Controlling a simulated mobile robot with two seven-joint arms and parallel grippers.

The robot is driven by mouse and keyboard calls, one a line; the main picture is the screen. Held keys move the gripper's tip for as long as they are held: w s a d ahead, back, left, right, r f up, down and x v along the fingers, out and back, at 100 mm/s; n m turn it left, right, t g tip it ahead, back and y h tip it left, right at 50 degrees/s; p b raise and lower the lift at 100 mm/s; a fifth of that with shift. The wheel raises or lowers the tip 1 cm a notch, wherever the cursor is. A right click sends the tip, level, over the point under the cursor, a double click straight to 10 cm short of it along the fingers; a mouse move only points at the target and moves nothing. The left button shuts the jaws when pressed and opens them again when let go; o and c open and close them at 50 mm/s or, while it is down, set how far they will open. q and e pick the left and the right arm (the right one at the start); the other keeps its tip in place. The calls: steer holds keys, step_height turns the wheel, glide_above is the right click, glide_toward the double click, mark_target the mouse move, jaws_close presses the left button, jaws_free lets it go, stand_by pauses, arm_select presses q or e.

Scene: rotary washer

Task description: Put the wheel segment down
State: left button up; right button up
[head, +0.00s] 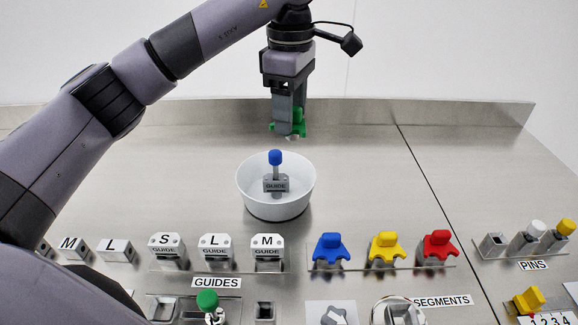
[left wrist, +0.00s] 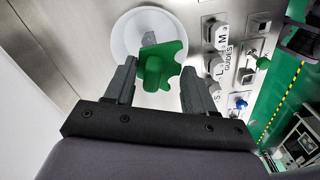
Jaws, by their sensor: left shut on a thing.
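My left gripper (head: 288,122) hangs fingers-down above the back of the steel worktop, above and behind the white bowl. It is shut on the green wheel segment (head: 299,124), which is held in the air. In the left wrist view the segment (left wrist: 161,57) is between the fingers, over the white bowl (left wrist: 118,45) in that picture. The bowl (head: 250,196) holds a grey block marked GUIDE (head: 275,184) and a blue-topped pin (head: 275,158). My right gripper is not in view.
Blue (head: 329,247), yellow (head: 386,246) and red (head: 437,244) segments sit in a row at the front right. Labelled guide blocks (head: 215,247) stand at the front left, and pins (head: 530,236) at the far right. The worktop beside the bowl is clear; a low wall (head: 430,112) edges its back.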

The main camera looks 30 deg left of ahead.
arm_select(q)
step_height(320, 180, down, 11)
stand_by(0.5)
steer(key=shift+f, duration=0.3)
steer(key=o, duration=1.3)
step_height(320, 180, up, 13)
steer(key=shift+f+p, duration=0.1)
steer(key=shift+p, duration=0.2)
